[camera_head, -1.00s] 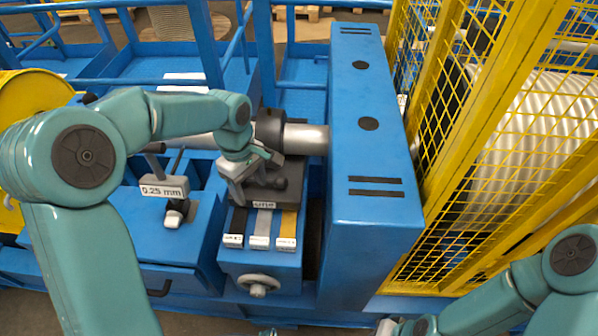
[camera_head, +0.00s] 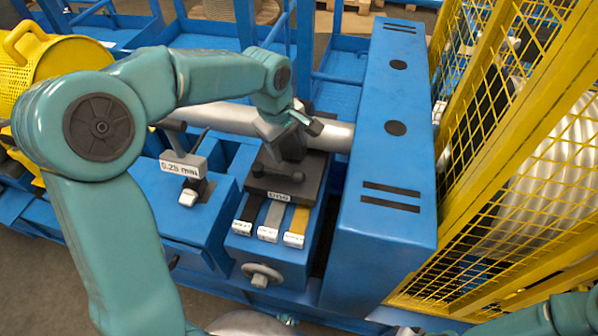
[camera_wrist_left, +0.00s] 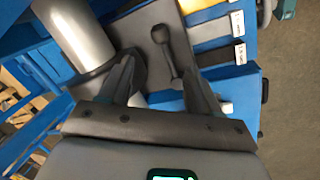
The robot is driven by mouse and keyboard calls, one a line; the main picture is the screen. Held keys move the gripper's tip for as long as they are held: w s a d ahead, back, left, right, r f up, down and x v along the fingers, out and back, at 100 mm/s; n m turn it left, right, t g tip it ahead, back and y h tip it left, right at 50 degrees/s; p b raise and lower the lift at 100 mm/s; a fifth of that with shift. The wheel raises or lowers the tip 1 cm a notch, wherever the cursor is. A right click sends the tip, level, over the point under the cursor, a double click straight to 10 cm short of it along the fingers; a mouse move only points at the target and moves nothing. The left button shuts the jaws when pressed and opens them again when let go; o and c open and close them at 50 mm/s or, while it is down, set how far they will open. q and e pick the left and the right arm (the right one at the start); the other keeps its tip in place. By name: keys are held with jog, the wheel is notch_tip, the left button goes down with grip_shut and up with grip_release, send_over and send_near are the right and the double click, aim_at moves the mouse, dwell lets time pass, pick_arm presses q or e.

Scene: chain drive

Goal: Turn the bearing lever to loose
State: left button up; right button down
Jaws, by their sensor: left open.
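The bearing lever (camera_head: 278,172) is a short dark bar with rounded ends on a dark bearing block (camera_head: 262,186) below the metal shaft. The lever also shows in the left wrist view (camera_wrist_left: 171,56), just beyond the fingers. My left gripper (camera_head: 291,128) is open above the back of the block, near the shaft, and hides part of the bearing. In the left wrist view its two fingers (camera_wrist_left: 158,78) are spread apart with nothing visibly held between them. The block's front label is too small to read surely. My right gripper is not in view; only part of that arm shows.
Dark, grey and yellow strips (camera_head: 296,222) with white tags lie in front of the block, above a handwheel (camera_head: 262,273). A "0.25 mm" sign (camera_head: 183,165) stands left. A tall blue housing (camera_head: 390,170) and yellow mesh guard (camera_head: 500,150) bound the right.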

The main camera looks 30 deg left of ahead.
aim_at(297, 173)
pick_arm(q)
jog(key=f, duration=0.4)
jog(key=w+f, duration=0.1)
jog(key=f, duration=0.3)
jog(key=w+d+f, duration=0.1)
jog(key=f, duration=0.4)
jog(key=shift+w, duration=0.25)
jog(key=shift+a, duration=0.1)
grip_shut()
